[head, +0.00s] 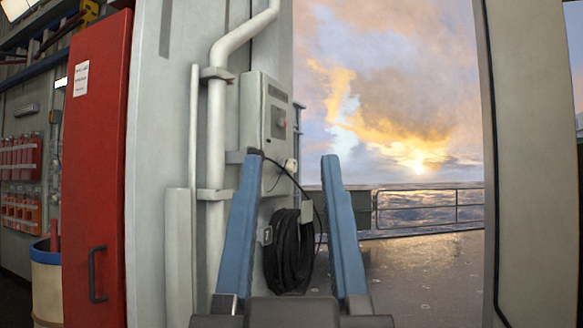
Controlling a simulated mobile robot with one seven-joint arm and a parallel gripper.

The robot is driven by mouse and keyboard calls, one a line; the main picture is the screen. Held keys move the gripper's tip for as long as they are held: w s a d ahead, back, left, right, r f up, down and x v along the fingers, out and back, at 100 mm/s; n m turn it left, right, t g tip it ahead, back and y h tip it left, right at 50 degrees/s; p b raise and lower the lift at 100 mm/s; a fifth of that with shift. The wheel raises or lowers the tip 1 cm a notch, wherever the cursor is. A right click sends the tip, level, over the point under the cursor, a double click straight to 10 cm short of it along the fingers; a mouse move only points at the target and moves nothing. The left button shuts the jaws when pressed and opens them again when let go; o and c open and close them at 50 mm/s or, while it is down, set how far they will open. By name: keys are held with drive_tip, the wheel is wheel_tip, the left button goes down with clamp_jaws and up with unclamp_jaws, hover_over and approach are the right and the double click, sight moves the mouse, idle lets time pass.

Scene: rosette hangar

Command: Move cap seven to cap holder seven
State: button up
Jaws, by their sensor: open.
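My gripper (292,158) shows in the head view at the bottom centre, with two long blue fingers pointing up and away. The fingers stand well apart and nothing is between them. I see neither cap seven nor cap holder seven in this view.
A red cabinet (97,170) with a dark handle stands at left. Behind it are a barrel (46,285) and racked red items (20,160). A grey wall carries pipes (217,130), a control box (266,115) and a coiled hose (288,255). At right, a doorway opens onto clear deck (430,275) with a railing (430,207).

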wheel_tip(320, 180, up, 21)
drive_tip(key=p, duration=2.1)
drive_tip(key=shift+w, duration=0.1)
